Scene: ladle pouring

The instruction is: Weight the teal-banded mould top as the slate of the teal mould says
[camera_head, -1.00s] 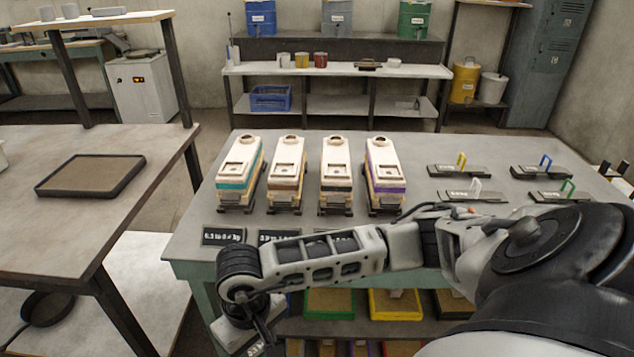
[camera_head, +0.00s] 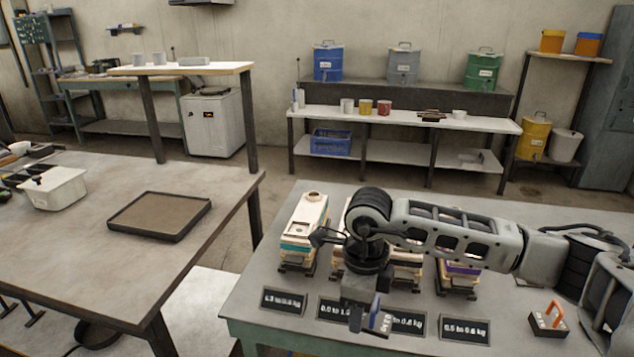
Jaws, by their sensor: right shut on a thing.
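The teal-banded mould (camera_head: 302,232) stands leftmost in the row on the grey table, its cream top facing up with nothing on it that I can see. The dark slate (camera_head: 283,301) in front of it carries white writing too small to read surely. My right gripper (camera_head: 362,303) points down over the slates, just right of the teal mould. My left gripper is not in view.
My right arm partly hides the middle moulds and the purple-banded mould (camera_head: 461,268). More slates, such as the right one (camera_head: 465,331), lie along the front. An orange-handled weight (camera_head: 548,321) stands at the right. A tray (camera_head: 160,216) lies on the left table.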

